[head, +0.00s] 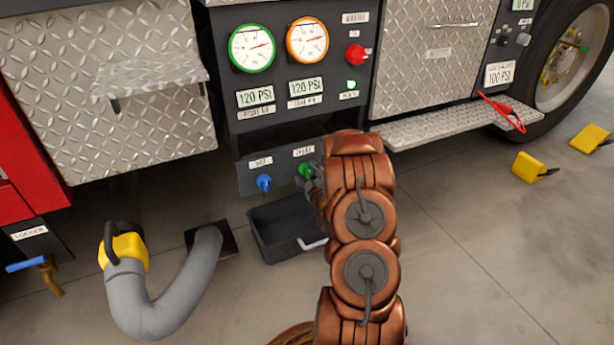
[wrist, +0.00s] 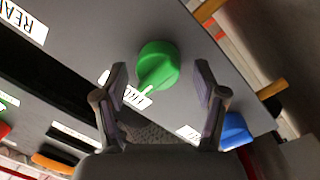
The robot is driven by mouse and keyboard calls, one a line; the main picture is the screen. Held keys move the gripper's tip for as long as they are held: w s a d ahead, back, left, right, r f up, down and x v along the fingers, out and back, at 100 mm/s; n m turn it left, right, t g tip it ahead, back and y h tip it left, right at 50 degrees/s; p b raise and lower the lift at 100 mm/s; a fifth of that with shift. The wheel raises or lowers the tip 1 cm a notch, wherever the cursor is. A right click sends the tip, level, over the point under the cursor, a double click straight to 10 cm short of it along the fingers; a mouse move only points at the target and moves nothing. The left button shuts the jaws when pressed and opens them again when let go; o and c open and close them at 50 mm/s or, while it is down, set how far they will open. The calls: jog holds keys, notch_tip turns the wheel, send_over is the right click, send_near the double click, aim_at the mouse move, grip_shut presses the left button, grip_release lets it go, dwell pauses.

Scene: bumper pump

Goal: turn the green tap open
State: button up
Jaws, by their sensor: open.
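The green tap (head: 306,170) sits on the lower part of the dark panel, right of a blue tap (head: 264,182). In the wrist view the green tap (wrist: 158,64) is a rounded knob with a pale pointer mark, just ahead of the fingertips. My gripper (wrist: 161,82) is open, one finger on each side of the tap in the picture. I cannot tell whether either finger touches it. In the head view my gripper (head: 316,180) is beside the tap and partly hidden by my arm. The blue tap also shows in the wrist view (wrist: 236,130), right of the right finger.
A black bin (head: 270,238) stands on the floor below the taps. A grey hose with a yellow coupling (head: 127,250) lies left of it. Gauges (head: 252,48) and a red knob (head: 356,54) are above. A metal step (head: 455,122) juts out at right.

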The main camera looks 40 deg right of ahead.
jog(key=shift+w+d, duration=0.1)
jog(key=shift+w, duration=0.1)
jog(key=shift+c, duration=0.4)
jog(key=c, duration=1.1)
jog(key=shift+o, duration=0.2)
